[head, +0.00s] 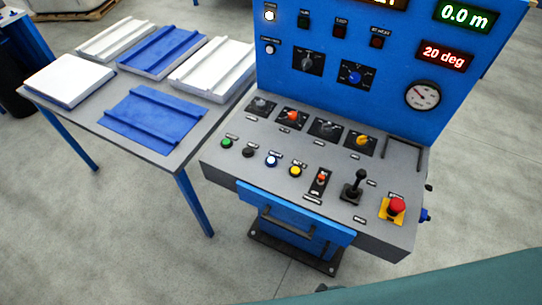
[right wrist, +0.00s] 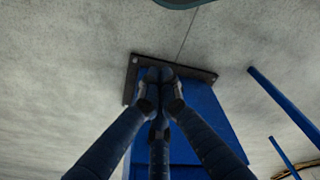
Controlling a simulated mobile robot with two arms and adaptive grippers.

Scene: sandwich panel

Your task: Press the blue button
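The blue button (head: 271,160) sits in the front row of the sloped grey console, between a black button (head: 248,152) and a yellow button (head: 296,170). Its cap looks blue with a bright pale centre. No gripper shows in the head view. In the right wrist view, my right gripper (right wrist: 160,78) has its dark blue fingers drawn together at the tips, with nothing visible between them. Beyond the fingertips are the console's blue pedestal (right wrist: 205,105) and black base plate. The blue button is not visible in that view. My left gripper is in neither view.
The console (head: 385,225) also has a green button (head: 227,143), a black joystick (head: 354,187) and a red emergency stop (head: 397,206). A blue upright panel (head: 400,90) rises behind. A table (head: 185,150) with blue and white panels stands to the left.

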